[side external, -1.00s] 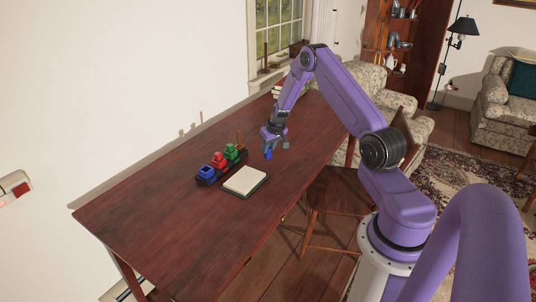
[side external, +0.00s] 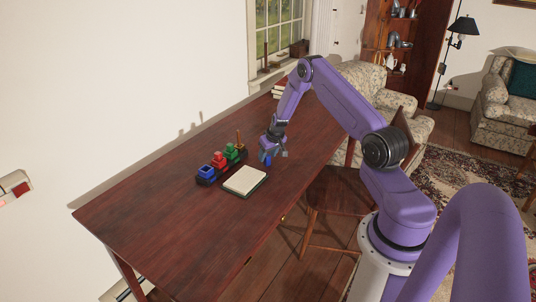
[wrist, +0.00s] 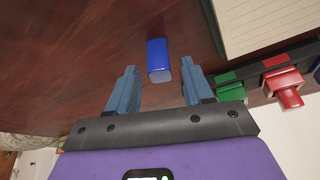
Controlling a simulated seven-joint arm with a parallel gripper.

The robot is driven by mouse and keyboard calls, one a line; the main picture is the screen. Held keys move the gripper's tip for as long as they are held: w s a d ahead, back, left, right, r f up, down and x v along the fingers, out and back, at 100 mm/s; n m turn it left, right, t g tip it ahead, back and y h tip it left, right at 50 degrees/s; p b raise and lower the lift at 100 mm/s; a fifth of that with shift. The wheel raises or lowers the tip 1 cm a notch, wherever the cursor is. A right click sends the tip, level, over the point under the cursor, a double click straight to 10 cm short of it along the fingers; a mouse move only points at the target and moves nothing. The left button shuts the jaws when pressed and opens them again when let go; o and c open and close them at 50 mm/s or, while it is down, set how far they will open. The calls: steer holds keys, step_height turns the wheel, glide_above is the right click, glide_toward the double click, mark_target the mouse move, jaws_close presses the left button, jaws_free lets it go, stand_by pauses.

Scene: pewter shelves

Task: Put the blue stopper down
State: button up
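The blue stopper (wrist: 158,60) is in the wrist view, between and slightly beyond my fingertips, with a gap to each finger. It appears to rest on the wooden table (wrist: 70,85). In the side view the stopper (side external: 267,158) shows as a blue patch low under my gripper (side external: 274,154). My gripper (wrist: 158,75) is open, its two blue-grey fingers apart on either side of the stopper. Whether the stopper's base touches the table is partly hidden in the side view.
A dark rack (wrist: 250,72) holds a blue piece (side external: 207,173), a red piece (side external: 219,160) and a green piece (side external: 231,151). A notebook (side external: 245,180) lies beside it. The table's near left part is clear. A chair (side external: 335,193) stands at the front edge.

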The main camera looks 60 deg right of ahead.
steer(key=v, duration=1.2)
steer(key=s+a+r+n+g+y, duration=0.1)
steer(key=s+a+r+n+y, duration=0.25)
steer(key=a, duration=1.15)
steer(key=s+a+r+n+h, duration=0.15)
steer(key=a+r+n, duration=0.35)
steer(key=a, duration=0.9)
steer(key=s+a+r+n+g+y, duration=0.1)
steer(key=s+a+r+n, duration=0.15)
steer(key=s+a, duration=0.35)
steer(key=s+a+r+n+g, duration=0.1)
steer(key=s+a+r, duration=0.2)
steer(key=s, duration=0.5)
steer(key=s+r+n+g, duration=0.1)
steer(key=s+n, duration=0.4)
steer(key=s, duration=0.8)
steer(key=shift+s+d+h, duration=0.35)
steer(key=shift+s+h, duration=0.05)
